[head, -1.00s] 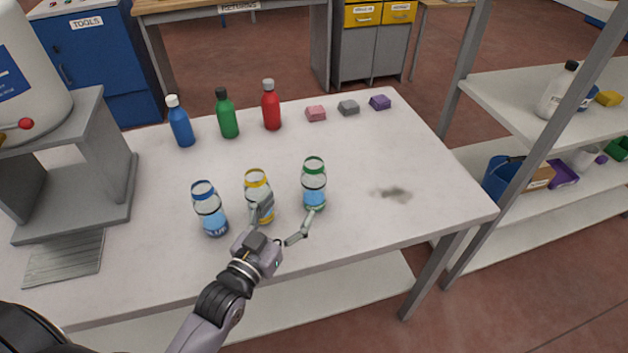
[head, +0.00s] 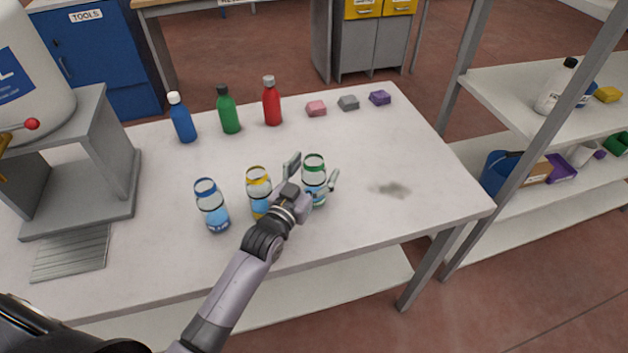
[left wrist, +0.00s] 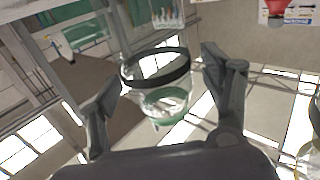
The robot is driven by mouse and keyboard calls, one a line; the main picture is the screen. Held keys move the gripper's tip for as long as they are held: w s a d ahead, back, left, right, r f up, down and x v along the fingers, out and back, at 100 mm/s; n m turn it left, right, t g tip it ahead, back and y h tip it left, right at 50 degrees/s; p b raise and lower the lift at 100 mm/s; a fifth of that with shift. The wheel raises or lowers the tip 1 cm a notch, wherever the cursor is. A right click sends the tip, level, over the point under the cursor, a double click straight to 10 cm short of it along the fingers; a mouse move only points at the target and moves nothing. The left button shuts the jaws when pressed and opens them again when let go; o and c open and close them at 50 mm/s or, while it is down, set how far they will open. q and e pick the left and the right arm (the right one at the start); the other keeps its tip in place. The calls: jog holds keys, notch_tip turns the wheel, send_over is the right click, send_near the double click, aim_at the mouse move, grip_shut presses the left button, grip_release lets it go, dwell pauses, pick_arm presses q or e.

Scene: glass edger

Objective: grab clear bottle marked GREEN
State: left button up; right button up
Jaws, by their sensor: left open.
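The clear bottle with green bands (head: 314,167) stands upright on the table, rightmost of three clear bottles. It also shows in the left wrist view (left wrist: 160,100), between the fingers. My left gripper (head: 313,167) is open, with one finger on each side of this bottle. I see no firm contact, and the gripper body hides part of the bottle's lower left. The yellow-banded clear bottle (head: 258,181) stands just left of my gripper. The blue-banded clear bottle (head: 210,205) stands farther left. My right gripper is not in view.
Opaque blue (head: 183,120), green (head: 228,112) and red (head: 271,103) bottles stand at the back. Pink (head: 316,109), grey (head: 348,103) and purple (head: 380,98) blocks lie beside them. The table (head: 430,185) is clear on the right, apart from a dark stain. A dispenser stand (head: 120,165) fills the left.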

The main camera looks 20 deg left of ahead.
pick_arm(q)
jog(key=shift+s, duration=0.1)
jog(key=shift+c, duration=0.7)
jog(key=c, duration=1.2)
jog(key=shift+r, duration=0.15)
